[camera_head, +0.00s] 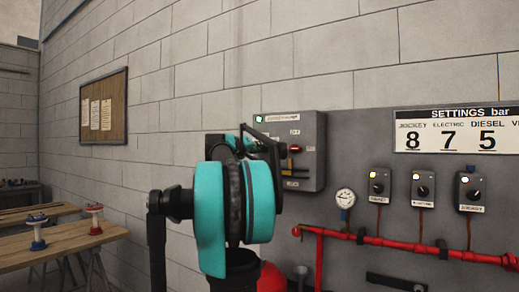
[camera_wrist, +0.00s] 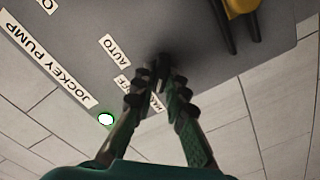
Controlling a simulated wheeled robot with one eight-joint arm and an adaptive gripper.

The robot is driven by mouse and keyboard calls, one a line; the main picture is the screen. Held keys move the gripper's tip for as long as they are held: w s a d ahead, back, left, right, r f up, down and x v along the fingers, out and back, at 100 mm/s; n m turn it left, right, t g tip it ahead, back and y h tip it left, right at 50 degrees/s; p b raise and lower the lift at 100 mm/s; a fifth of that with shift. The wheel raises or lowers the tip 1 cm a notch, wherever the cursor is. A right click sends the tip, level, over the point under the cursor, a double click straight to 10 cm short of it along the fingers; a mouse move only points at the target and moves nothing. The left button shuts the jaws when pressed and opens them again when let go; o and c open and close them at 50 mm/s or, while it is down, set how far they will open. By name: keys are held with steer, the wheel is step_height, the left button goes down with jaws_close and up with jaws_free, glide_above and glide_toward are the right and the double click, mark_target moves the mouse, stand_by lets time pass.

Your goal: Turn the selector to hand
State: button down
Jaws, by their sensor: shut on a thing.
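The grey jockey pump panel (camera_head: 312,165) is on the block wall, partly hidden by my teal arm in the head view. In the wrist view the panel (camera_wrist: 75,30) shows the JOCKEY PUMP label (camera_wrist: 45,62), the AUTO label (camera_wrist: 116,52), a mostly covered OFF label (camera_wrist: 122,83) and a partly covered HAND label (camera_wrist: 156,102). The dark selector (camera_wrist: 161,62) is at the tips of my gripper (camera_wrist: 157,80), whose fingers are closed on it. The fingers hide much of the selector, so I cannot tell which label it points to.
A lit green lamp (camera_wrist: 106,119) is on the panel near its label. A yellow handle (camera_wrist: 238,7) with dark prongs is beyond the selector. Right of the panel are a gauge (camera_head: 345,198), several small control boxes and a red pipe (camera_head: 400,245). Wooden tables stand far left.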

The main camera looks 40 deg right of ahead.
steer(key=c, duration=1.5)
jaws_free()
steer(key=shift+d, duration=0.15)
steer(key=shift+c, duration=0.2)
steer(key=v, duration=1.2)
steer(key=shift+w, duration=0.1)
